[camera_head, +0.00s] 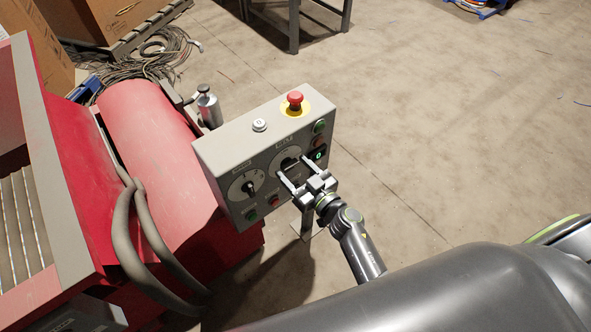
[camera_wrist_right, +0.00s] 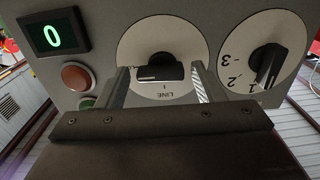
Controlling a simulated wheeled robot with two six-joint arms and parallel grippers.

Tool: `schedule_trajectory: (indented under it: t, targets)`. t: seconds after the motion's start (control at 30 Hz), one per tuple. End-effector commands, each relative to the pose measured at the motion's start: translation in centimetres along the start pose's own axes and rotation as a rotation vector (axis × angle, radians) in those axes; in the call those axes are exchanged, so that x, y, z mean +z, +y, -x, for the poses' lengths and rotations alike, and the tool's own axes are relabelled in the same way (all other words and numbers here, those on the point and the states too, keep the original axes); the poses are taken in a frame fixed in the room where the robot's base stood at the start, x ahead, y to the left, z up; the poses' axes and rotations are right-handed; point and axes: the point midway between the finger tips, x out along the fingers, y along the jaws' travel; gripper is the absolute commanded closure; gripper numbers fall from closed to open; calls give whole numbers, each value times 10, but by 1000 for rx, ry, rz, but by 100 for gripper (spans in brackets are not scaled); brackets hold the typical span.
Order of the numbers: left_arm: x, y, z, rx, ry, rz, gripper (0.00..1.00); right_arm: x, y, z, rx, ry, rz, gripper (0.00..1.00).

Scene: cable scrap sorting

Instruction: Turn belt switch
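A grey control box (camera_head: 265,150) carries two round dials on its sloped front. The dial marked LINE (camera_wrist_right: 162,40) has a black knob (camera_wrist_right: 160,70), which lies crosswise in the right wrist view. My right gripper (camera_head: 293,168) is in front of this dial with its fingers apart. In the wrist view the fingers (camera_wrist_right: 161,84) stand on either side of the knob, with a small gap at each side. The second dial (camera_head: 246,184), numbered 1 to 3, has a black pointer knob (camera_wrist_right: 267,63) near the 1. My left gripper is not in view.
A red emergency button (camera_head: 295,101) and a white button (camera_head: 260,125) sit on the box top. A green display (camera_wrist_right: 52,34) reads 0. A red machine (camera_head: 150,140) with thick hoses stands left. Cable coils (camera_head: 150,60) lie behind.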

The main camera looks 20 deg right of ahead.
Motion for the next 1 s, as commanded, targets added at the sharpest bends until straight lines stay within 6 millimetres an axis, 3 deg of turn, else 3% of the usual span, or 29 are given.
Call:
schedule_trajectory:
  t: [0.03,0.3,0.67,1.0]
  targets:
    - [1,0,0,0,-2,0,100,0,0,0,0,0,0,45]
    - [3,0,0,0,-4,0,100,0,0,0,0,0,0,77]
    - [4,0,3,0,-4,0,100,-1,0,0,0,1,72,77]
    - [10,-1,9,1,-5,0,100,-3,0,0,-2,1,335,77]
